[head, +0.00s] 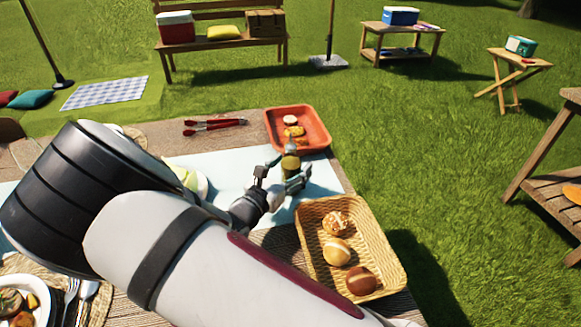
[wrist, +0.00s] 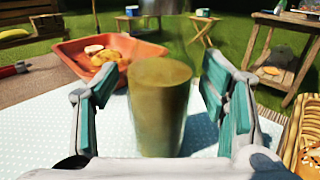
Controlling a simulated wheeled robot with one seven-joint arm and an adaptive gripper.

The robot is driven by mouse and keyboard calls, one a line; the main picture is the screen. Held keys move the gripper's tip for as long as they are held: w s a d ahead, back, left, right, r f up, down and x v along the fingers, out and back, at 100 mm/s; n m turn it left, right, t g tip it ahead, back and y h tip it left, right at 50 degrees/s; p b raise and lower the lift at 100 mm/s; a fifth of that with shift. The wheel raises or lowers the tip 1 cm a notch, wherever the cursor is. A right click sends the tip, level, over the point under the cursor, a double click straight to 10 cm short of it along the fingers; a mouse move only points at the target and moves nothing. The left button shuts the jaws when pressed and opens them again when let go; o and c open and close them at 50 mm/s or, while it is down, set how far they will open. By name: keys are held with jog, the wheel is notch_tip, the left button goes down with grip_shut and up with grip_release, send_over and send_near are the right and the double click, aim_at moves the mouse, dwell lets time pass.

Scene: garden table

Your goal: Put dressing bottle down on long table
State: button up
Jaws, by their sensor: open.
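The dressing bottle (head: 291,164) stands upright on the pale runner of the long table (head: 262,124), with yellow-brown dressing inside. In the wrist view the bottle (wrist: 160,105) is between the two fingers, and its clear upper part is hard to make out. My gripper (head: 281,172) is open around the bottle. In the wrist view gaps show between the bottle and the teal-padded fingers on both sides. The bottle's base appears to rest on the runner (wrist: 50,130).
A red-orange tray (head: 318,128) with food lies just behind the bottle. A wicker basket (head: 391,245) with bread rolls is at front right. Red tongs (head: 214,125) lie at back left. A plate with greens (head: 186,177) is left of my gripper.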

jog(key=p+v, duration=0.1)
jog(key=v, duration=1.1)
jog(key=shift+d, duration=0.1)
jog(key=s+d+r+m+g, duration=0.35)
jog(key=d+m+g, duration=0.2)
jog(key=d, duration=0.25)
jog(key=s+d+r+m+g, duration=0.3)
jog(key=d+r+m+g, duration=0.15)
jog(key=d+m, duration=0.2)
jog(key=s+d+r+m+g, duration=0.3)
jog(key=d+r+m+g, duration=0.15)
jog(key=d, duration=0.35)
jog(key=s+r+m+y, duration=0.3)
jog(key=s+m+y, duration=0.2)
jog(key=s, duration=0.4)
jog(key=s+d+r+m+t+y, duration=0.1)
jog(key=s+r+m+y, duration=0.2)
jog(key=s+m+y, duration=0.2)
jog(key=s+m, duration=0.3)
jog(key=s, duration=0.2)
jog(key=shift+s+d+r, duration=0.25)
jog(key=shift+r, duration=0.15)
